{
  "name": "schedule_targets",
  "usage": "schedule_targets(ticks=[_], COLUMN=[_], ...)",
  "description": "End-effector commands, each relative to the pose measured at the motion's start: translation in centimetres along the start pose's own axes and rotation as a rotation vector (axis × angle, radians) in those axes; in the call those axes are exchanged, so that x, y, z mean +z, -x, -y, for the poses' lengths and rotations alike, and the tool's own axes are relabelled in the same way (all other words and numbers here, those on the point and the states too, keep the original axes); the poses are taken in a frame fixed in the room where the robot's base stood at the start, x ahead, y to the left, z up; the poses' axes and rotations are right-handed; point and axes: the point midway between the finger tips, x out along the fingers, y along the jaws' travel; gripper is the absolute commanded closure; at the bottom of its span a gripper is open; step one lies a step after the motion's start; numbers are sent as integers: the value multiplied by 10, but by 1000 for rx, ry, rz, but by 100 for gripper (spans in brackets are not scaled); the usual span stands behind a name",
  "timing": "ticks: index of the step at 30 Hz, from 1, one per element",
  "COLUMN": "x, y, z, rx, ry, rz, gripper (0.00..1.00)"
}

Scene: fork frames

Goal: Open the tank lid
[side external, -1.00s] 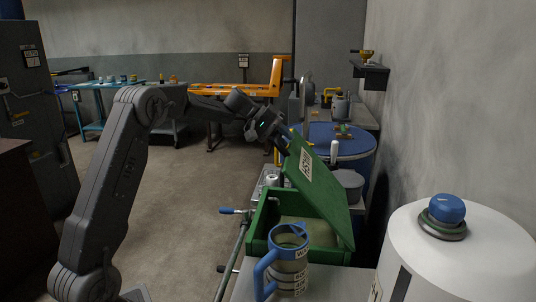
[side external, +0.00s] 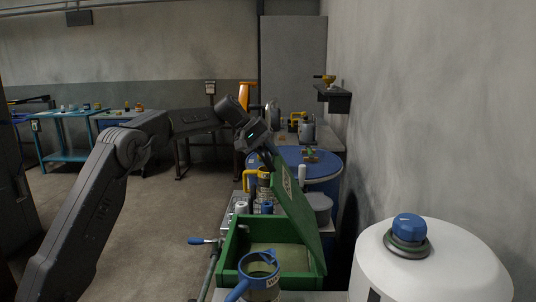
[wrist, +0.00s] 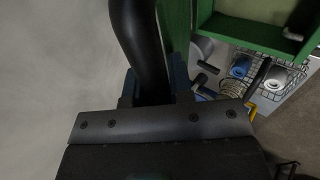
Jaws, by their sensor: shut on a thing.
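The green tank (side external: 232,245) stands in the lower middle of the side view with its lid (side external: 297,208) raised. The lid leans steeply and is hinged on the right side; a pale label shows near its top. My gripper (side external: 268,151) is at the lid's upper edge. In the wrist view, my gripper (wrist: 155,88) is shut on a thick black curved bar (wrist: 139,42), which looks like the lid's handle. The green tank (wrist: 240,30) shows at upper right there. The exact contact is hidden in the side view.
A blue-handled jug (side external: 262,270) stands in front of the tank. A white drum with a blue cap (side external: 408,227) is at right, near the wall. Behind the lid are a blue drum (side external: 320,165) and bottles. A blue-tipped lever (side external: 203,241) sticks out left. Floor at left is open.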

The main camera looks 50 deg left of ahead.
Motion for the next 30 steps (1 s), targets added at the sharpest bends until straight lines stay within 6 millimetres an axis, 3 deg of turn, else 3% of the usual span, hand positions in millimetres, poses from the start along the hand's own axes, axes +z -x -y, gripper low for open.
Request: schedule_targets(ticks=[4,5,12,23,30], x=[1,1,0,-1,-1], y=[-2,-2,-1,8,54], z=[0,0,1,0,0], rx=[0,0,0,1,2], ry=[1,1,0,0,-1], rz=[5,5,3,-1,-4], gripper=[100,76,54,54,54])
